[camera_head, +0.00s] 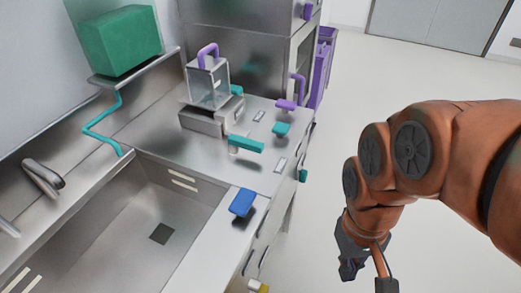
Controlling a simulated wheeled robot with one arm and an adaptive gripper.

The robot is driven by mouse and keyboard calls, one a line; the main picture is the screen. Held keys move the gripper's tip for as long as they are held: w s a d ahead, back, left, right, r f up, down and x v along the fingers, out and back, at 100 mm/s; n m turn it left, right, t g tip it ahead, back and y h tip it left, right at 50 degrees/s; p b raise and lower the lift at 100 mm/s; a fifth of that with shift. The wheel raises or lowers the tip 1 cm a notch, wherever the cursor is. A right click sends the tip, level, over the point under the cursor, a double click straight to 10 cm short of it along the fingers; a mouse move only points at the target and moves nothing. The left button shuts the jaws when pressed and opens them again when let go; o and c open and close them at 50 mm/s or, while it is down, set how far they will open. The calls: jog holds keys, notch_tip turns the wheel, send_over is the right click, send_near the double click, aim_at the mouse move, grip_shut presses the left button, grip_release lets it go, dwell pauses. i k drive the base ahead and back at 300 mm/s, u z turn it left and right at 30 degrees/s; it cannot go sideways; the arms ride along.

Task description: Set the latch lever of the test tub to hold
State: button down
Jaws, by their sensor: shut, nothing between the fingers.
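A steel tub (150,215) with a dark square drain is sunk in the counter at the lower left; I take it for the test tub. A blue lever (242,203) sits on the counter at its right edge. A teal lever (245,144) stands behind the tub, and a smaller teal lever (282,129) and a purple lever (286,105) lie further right. I cannot tell which is the latch lever, and the labels are too small to read. My gripper (352,270) is shut and empty, pointing down over the floor right of the counter, apart from every lever.
A clear box with a purple handle (208,84) stands on a steel block at the back of the counter. A green box (120,38) sits on a shelf with a teal bracket (103,128). A purple bin (325,62) stands behind the cabinet. The floor at right is clear.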

aim_at(236, 142)
jog(key=k, duration=1)
jog(key=u, duration=1)
jog(key=i, duration=0.5)
